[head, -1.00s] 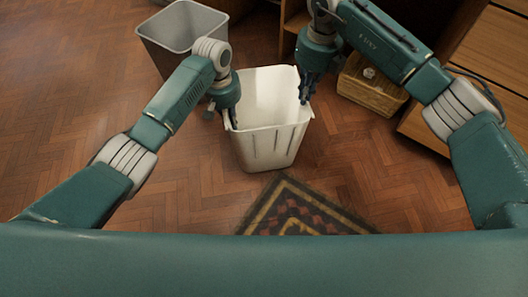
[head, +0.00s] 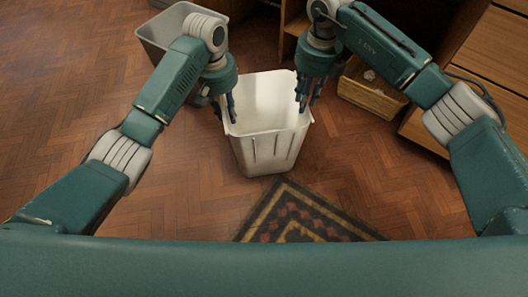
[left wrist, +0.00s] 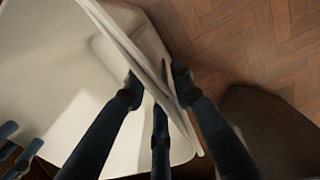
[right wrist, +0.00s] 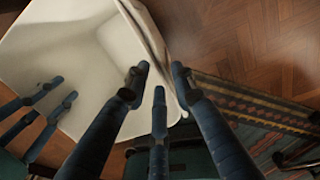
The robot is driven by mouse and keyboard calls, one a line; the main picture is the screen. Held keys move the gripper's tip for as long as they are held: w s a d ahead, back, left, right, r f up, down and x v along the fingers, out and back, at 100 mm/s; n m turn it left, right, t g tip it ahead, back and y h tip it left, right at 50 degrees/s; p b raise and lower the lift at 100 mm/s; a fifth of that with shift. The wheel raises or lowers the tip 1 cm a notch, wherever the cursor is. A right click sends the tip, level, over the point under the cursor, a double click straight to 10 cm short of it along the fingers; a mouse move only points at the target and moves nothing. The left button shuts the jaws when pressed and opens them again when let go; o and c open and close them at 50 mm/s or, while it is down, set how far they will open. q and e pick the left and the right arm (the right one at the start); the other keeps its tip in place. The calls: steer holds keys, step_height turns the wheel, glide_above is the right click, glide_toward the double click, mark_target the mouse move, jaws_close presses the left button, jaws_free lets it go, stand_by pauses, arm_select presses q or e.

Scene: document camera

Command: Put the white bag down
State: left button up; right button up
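The white thing is an open-topped bin or bag-like container (head: 265,150), upright and seemingly resting on the floor. Its inside looks empty. My left gripper (head: 231,108) points down at its left rim; my right gripper (head: 305,98) points down at its right rim. In the left wrist view, the straight fingers (left wrist: 158,82) are spread on both sides of the container's rim (left wrist: 135,50). The right wrist view shows the same spread fingers (right wrist: 159,75) around the opposite rim (right wrist: 148,32). Whether any finger touches the wall is hard to tell.
A grey bin (head: 160,30) stands behind my left arm. A wooden box (head: 372,92) with a pale item sits by the wooden cabinet (head: 480,60) at right. A patterned rug (head: 300,215) lies just in front. The parquet floor (head: 80,110) at left is clear.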

arm_select(q)
step_height(320, 180, up, 4)
steer(key=shift+a+r, duration=0.1)
steer(key=shift+r, duration=0.25)
arm_select(e)
step_height(320, 180, up, 12)
steer(key=shift+d, duration=0.4)
steer(key=shift+w, duration=0.1)
